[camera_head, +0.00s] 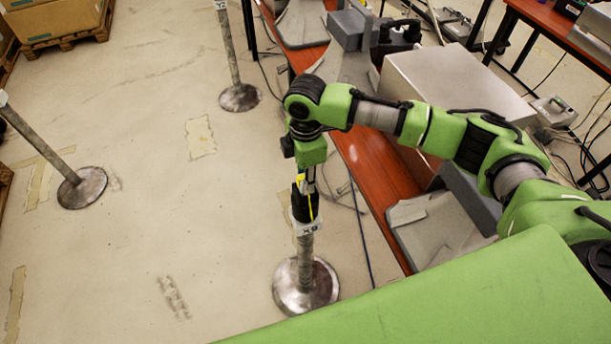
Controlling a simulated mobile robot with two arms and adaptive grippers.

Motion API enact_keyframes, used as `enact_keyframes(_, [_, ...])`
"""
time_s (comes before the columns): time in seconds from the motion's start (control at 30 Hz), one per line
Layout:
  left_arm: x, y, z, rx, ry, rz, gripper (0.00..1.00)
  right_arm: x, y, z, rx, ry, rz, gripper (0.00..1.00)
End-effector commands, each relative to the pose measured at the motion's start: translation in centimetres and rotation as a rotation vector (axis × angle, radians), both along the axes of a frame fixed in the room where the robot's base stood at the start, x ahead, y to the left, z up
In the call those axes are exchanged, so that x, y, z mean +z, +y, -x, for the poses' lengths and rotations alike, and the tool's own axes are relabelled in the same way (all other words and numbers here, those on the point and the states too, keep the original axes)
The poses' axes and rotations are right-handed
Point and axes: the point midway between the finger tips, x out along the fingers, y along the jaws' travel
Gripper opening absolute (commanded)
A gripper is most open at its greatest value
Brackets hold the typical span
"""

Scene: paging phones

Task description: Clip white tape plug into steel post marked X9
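The steel post marked X9 (305,262) stands upright on a round metal base, with its white label (307,228) near the top. My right gripper (304,190) points down directly over the post's top. A small yellow part and a thin yellow strip show at the gripper. A black piece (303,212) sits between the gripper and the label. A small whitish patch shows beside the yellow, but I cannot tell whether it is the white tape plug. The fingers are too small and covered to tell whether they are open or shut. My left gripper is out of view.
Two other steel posts stand on the floor, one at the left (70,180) and one at the back (236,85). A red-brown table (375,165) with grey equipment lies right of the X9 post. Cables lie on the floor beside it. The floor to the left is mostly clear.

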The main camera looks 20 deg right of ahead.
Motion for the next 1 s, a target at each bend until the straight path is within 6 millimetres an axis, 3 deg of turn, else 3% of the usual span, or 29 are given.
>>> enact_keyframes(0.2, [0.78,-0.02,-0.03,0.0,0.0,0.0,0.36,0.18,0.01,-0.05,-0.001,-0.001,-0.001,0.02])
enact_keyframes(1.0, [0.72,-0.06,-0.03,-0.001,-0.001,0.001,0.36,-0.26,0.04,-0.03,0.0,-0.001,-0.001,0.02])
